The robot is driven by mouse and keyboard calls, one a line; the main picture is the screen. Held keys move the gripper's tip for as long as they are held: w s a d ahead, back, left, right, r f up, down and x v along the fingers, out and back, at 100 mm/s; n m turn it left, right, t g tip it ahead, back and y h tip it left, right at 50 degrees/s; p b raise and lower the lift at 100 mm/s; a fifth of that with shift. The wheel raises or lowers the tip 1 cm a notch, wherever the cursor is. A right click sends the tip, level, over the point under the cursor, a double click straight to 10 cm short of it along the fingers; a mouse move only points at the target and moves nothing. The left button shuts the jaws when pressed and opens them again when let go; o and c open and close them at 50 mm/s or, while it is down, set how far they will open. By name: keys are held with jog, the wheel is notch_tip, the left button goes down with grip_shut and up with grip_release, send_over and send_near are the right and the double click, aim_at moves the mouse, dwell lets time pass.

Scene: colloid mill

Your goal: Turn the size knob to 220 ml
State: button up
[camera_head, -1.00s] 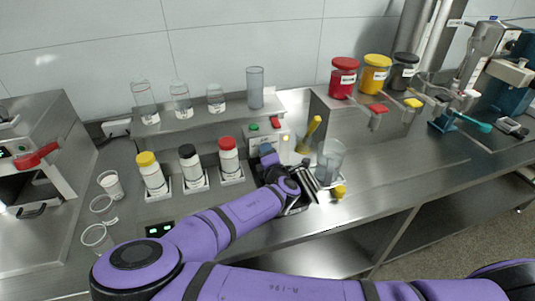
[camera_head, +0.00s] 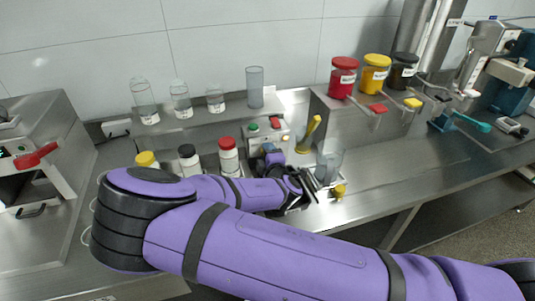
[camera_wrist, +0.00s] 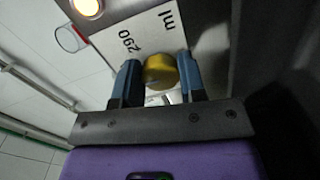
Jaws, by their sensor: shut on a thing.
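In the wrist view the brass-yellow round knob (camera_wrist: 159,76) sits between the two blue fingers of my gripper (camera_wrist: 159,60), which is shut on it. No pointer on the knob can be made out. In the head view my gripper (camera_head: 268,152) is at the front of the grey machine (camera_head: 256,140), which has a green button (camera_head: 254,127) and a red one (camera_head: 276,122). The knob is hidden there by my gripper and wrist.
A yellow-handled lever (camera_head: 310,133) and a clear beaker (camera_head: 328,166) stand right of my gripper. White jars with black (camera_head: 187,151) and red (camera_head: 227,142) lids stand to the left. A shelf with glassware (camera_head: 205,122) is behind.

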jog(key=shift+s+f, duration=0.1)
jog(key=shift+f, duration=0.05)
jog(key=o, duration=0.9)
jog(key=v, duration=1)
jog(key=shift+s+d, duration=0.15)
jog(key=shift+s, duration=0.2)
